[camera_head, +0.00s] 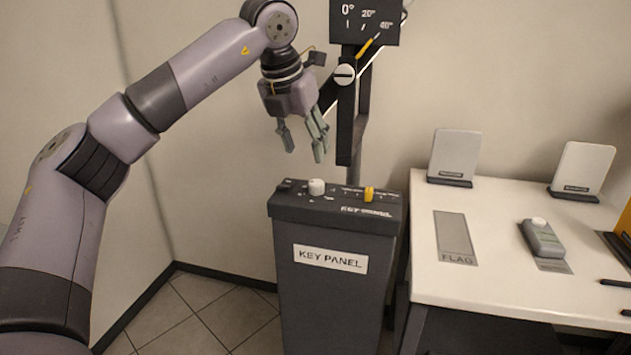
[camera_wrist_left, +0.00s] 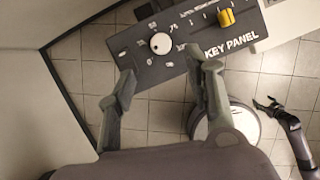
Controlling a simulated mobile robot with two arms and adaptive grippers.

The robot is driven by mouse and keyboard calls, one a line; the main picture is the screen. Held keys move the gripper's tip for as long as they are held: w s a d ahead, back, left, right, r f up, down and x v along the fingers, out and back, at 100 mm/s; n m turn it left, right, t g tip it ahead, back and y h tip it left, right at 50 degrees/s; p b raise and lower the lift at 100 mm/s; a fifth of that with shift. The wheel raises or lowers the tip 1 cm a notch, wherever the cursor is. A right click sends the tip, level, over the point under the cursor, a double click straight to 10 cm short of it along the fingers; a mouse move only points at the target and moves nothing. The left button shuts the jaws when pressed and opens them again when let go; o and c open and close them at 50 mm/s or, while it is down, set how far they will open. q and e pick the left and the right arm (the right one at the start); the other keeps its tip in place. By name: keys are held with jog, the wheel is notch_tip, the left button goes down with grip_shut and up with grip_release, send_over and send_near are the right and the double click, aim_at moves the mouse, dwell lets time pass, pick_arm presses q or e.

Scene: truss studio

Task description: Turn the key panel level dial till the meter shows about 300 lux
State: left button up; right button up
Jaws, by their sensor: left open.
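The key panel (camera_head: 335,258) is a dark pedestal box with a sloped top. A round white dial (camera_head: 317,187) with printed marks around it sits on the left of the top; it also shows in the left wrist view (camera_wrist_left: 160,43). A yellow knob (camera_head: 368,193) sits to its right. I cannot read which is labelled level. My left gripper (camera_head: 304,156) is open and empty above the panel, apart from the white dial. A grey handheld meter (camera_head: 543,238) with a white dome lies on the table; its reading is illegible. My right gripper (camera_wrist_left: 268,105) shows small in the left wrist view.
The white table (camera_head: 490,292) stands right of the panel, with a flag plate (camera_head: 455,238) and two upright boards (camera_head: 455,155) (camera_head: 583,168). A dark stand with an angle scale (camera_head: 365,20) rises behind the panel, close to my left gripper. Tiled floor (camera_head: 205,315) is clear at left.

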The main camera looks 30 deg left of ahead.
aim_at(316, 182)
pick_arm(q)
jog(key=b+x, duration=0.1)
jog(key=x, duration=0.9)
pick_arm(e)
jog(key=r, duration=0.1)
jog(key=w+r, duration=0.1)
jog(key=r, duration=0.1)
jog(key=shift+w+r, duration=0.1)
jog(key=shift+r, duration=0.1)
pick_arm(q)
jog(key=shift+r, duration=0.1)
grip_shut()
jog(key=m+h+p, duration=0.1)
jog(key=m+p, duration=0.2)
pick_arm(e)
jog(key=s+f, duration=0.5)
jog(key=f, duration=0.4)
jog(key=shift+s+d+f, duration=0.2)
jog(key=shift+s+d, duration=0.05)
jog(key=shift+d, duration=0.1)
pick_arm(q)
grip_release()
